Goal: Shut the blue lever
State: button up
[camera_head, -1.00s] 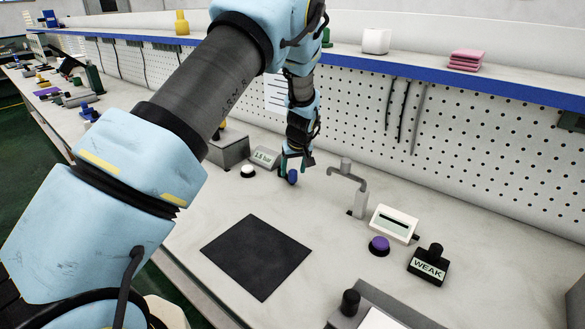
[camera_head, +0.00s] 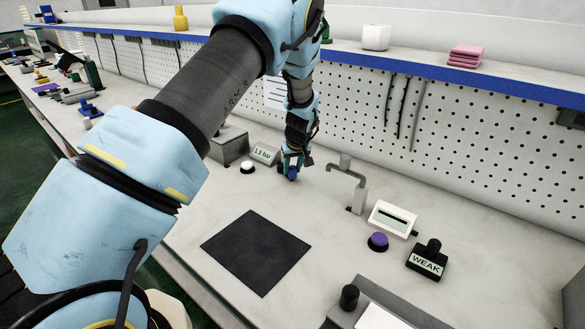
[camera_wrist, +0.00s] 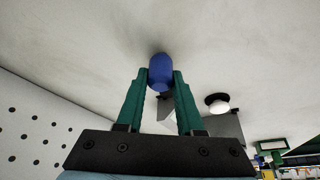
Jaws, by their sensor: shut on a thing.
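The blue lever (camera_head: 292,173) stands on the bench near the 1.5 bar display, and only its blue end shows clearly. In the wrist view its rounded blue knob (camera_wrist: 161,70) sits between the two green fingertips. My gripper (camera_head: 291,163) reaches down over it from above, and in the wrist view my gripper (camera_wrist: 160,78) has a finger on each side of the knob, touching it. It is shut on the blue lever. The lever's lower part and base are hidden behind the knob and fingers.
A display reading 1.5 bar (camera_head: 264,153) and a white button (camera_head: 247,167) are left of the lever. A grey bent tap (camera_head: 357,190) stands close on the right. A black mat (camera_head: 256,252) lies in front. A purple button (camera_head: 378,242) and WEAK block (camera_head: 427,260) are farther right.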

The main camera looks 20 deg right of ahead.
grip_shut()
dwell(0.7)
jog(key=shift+a, duration=0.1)
jog(key=a+m+h+b, duration=0.1)
jog(key=a+m+b, duration=0.1)
jog(key=m, duration=0.1)
jog(key=shift+w+a, duration=0.15)
jog(key=a+m, duration=0.1)
jog(key=m, duration=0.1)
jog(key=a+m+g+h, duration=0.1)
jog(key=shift+w+a+r+m+h, duration=0.1)
jog(key=shift+w+a+m+h, duration=0.05)
jog(key=shift+w+m+h, duration=0.2)
jog(key=a+m, duration=0.1)
jog(key=m, duration=0.1)
jog(key=w+m+g+p, duration=0.1)
jog(key=shift+w+a+m+h, duration=0.25)
jog(key=shift+a+m+h, duration=0.1)
jog(key=shift+w+a+m+g+p, duration=0.25)
jog(key=shift+w+a+m+g, duration=0.15)
jog(key=shift+m, duration=0.55)
jog(key=shift+w+a+m+g+p, duration=0.25)
jog(key=shift+w+m+g, duration=0.2)
jog(key=shift+m, duration=0.5)
jog(key=shift+w, duration=0.15)
jog(key=o, duration=0.9)
grip_release()
jog(key=shift+h, duration=0.3)
